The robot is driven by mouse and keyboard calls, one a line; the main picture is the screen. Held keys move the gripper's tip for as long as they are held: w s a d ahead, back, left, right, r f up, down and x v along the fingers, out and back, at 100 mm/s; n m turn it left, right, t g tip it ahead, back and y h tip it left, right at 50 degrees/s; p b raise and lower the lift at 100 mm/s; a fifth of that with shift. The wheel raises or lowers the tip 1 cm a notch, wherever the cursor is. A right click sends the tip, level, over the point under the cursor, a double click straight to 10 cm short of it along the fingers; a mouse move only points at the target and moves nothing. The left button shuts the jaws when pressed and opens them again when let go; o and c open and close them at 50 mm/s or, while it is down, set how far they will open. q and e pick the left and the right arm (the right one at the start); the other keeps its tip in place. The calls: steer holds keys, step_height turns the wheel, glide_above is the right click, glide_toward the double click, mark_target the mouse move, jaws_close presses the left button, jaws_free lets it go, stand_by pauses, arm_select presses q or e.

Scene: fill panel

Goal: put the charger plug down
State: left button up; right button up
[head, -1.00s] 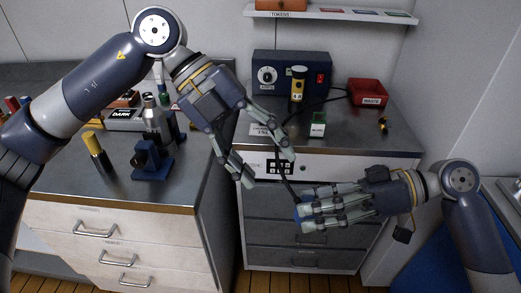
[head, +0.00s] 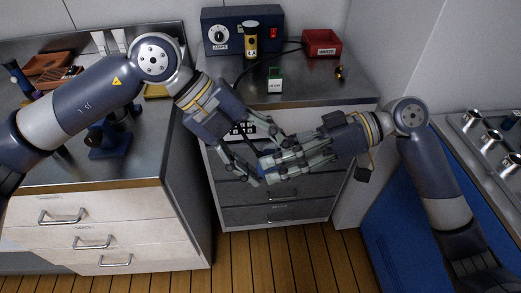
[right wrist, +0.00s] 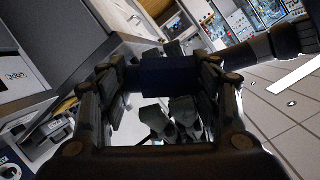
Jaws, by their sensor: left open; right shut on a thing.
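In the head view my right gripper (head: 267,168) is shut on a small dark blue thing, probably the charger plug (head: 262,162). Fingers cover most of it. In the right wrist view a dark blue block (right wrist: 168,76) shows between the fingers; I see no label on it. My left gripper (head: 264,155) is open, its fingers close beside the right fingertips. I cannot tell whether they touch. Both grippers are in front of the middle cabinet, near a white panel with black openings (head: 243,131), which the left fingers partly hide.
On the middle bench (head: 310,92) stand a dark blue power unit (head: 218,37), a yellow-black cylinder (head: 251,42), a green-and-white block (head: 274,82) and a red bin (head: 322,43). The left bench (head: 150,160) holds several tools. Metal cups (head: 490,140) stand at right. Wooden floor below is clear.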

arm_select(q)
steer(key=c, duration=1.2)
steer(key=shift+o, duration=0.2)
arm_select(e)
steer(key=o, duration=1.2)
steer(key=shift+o, duration=0.2)
